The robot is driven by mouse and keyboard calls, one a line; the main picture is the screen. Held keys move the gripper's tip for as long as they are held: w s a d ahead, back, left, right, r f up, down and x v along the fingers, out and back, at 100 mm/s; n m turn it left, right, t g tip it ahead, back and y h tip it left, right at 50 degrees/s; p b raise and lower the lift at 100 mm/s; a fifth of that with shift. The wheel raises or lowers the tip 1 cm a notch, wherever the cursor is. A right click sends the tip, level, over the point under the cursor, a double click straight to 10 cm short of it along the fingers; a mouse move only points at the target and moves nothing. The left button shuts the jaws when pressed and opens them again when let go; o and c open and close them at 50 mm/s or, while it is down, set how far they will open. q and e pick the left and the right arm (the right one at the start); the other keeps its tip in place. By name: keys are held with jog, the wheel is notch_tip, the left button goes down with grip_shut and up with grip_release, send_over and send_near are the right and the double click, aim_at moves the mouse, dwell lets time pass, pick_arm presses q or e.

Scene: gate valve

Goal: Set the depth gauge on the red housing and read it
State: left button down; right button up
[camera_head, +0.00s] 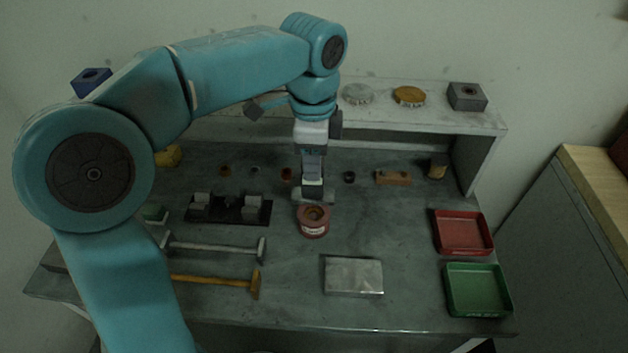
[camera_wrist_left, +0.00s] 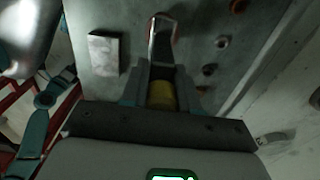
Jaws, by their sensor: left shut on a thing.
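The red housing (camera_head: 314,224), a round hollow part, stands on the bench near the middle. My left gripper (camera_head: 313,163) points down just behind and above it, shut on the depth gauge (camera_head: 314,193). The gauge hangs upright with its grey foot at the housing's far upper edge; I cannot tell whether they touch. In the left wrist view my gripper (camera_wrist_left: 161,92) has a yellow part of the gauge between its fingers. The gauge's reading is not legible. My right gripper is not in view.
A silver block (camera_head: 353,276) lies in front of the housing. Red (camera_head: 463,232) and green (camera_head: 477,289) trays are at right; two hammers (camera_head: 215,247) (camera_head: 215,281) and a dark fixture (camera_head: 229,209) at left. Small parts line the back below a shelf (camera_head: 420,117).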

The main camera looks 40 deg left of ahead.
pick_arm(q)
jog(key=f, duration=0.4)
jog(key=shift+w+a, duration=0.1)
jog(key=shift+w, duration=0.2)
jog(key=shift+s+f, duration=0.15)
jog(key=shift+f, duration=0.35)
jog(key=shift+f, duration=0.1)
jog(key=shift+f+b, duration=0.15)
jog(key=shift+b, duration=0.2)
jog(key=c, duration=0.8)
grip_release()
jog(key=shift+c, duration=0.2)
